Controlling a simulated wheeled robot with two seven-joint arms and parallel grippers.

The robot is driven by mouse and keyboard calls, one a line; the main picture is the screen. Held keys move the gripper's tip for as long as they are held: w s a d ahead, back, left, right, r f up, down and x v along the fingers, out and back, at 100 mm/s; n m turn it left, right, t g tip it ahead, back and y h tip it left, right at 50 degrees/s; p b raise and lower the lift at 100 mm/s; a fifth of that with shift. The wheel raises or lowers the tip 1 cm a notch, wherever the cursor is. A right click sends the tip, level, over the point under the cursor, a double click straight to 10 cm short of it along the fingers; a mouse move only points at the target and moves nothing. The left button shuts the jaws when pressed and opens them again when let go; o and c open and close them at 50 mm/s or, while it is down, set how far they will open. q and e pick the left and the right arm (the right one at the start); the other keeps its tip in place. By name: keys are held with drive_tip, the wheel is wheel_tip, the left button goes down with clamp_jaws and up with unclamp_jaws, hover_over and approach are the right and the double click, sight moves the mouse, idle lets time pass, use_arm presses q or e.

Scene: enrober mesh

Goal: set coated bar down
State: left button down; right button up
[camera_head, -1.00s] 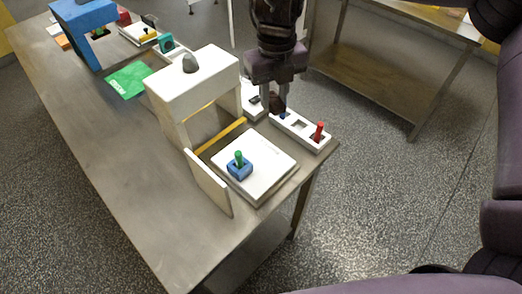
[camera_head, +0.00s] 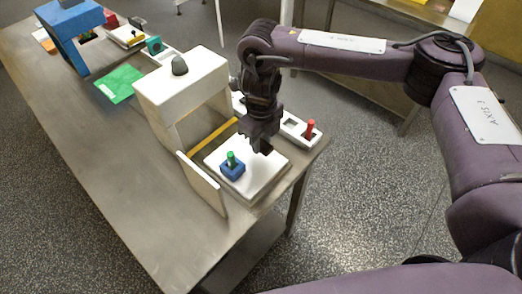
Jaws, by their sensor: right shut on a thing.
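My right gripper (camera_head: 262,143) reaches down from the right over the white square plate (camera_head: 258,182) at the near end of the table. It is shut on a small dark piece, the coated bar (camera_head: 267,151), which is mostly hidden by the fingers. The gripper is low over the plate's back right part; I cannot tell whether the bar touches it. A blue block with a green peg (camera_head: 232,169) stands on the plate, left of the gripper and apart from it. My left gripper is not in view.
A white arch (camera_head: 185,85) with a grey dome stands behind the plate, with a yellow strip (camera_head: 213,134) at its foot. A white upright panel (camera_head: 202,184) borders the plate's left. A white rack with a red peg (camera_head: 310,129) lies behind right. The steel table's left is clear.

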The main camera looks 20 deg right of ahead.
sight(261, 159)
drive_tip(key=shift+f, duration=2.55)
drive_tip(key=shift+f+b, duration=0.2)
drive_tip(key=shift+b, duration=0.15)
drive_tip(key=o, duration=0.7)
drive_tip(key=shift+o, duration=0.2)
drive_tip(key=shift+r, duration=0.2)
